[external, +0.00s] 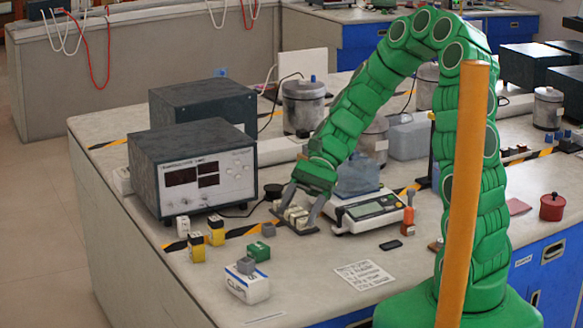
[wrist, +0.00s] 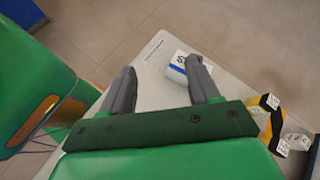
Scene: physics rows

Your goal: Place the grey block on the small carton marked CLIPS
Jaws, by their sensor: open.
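The small white carton marked CLIPS (external: 248,287) stands near the front left of the bench. A grey block (external: 246,265) rests on its top. The carton (wrist: 178,72) shows there, partly hidden by the right finger.
A scale (external: 365,212) stands right of my gripper. A printed sheet (external: 364,275) lies at the front, with bare bench between it and the carton.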

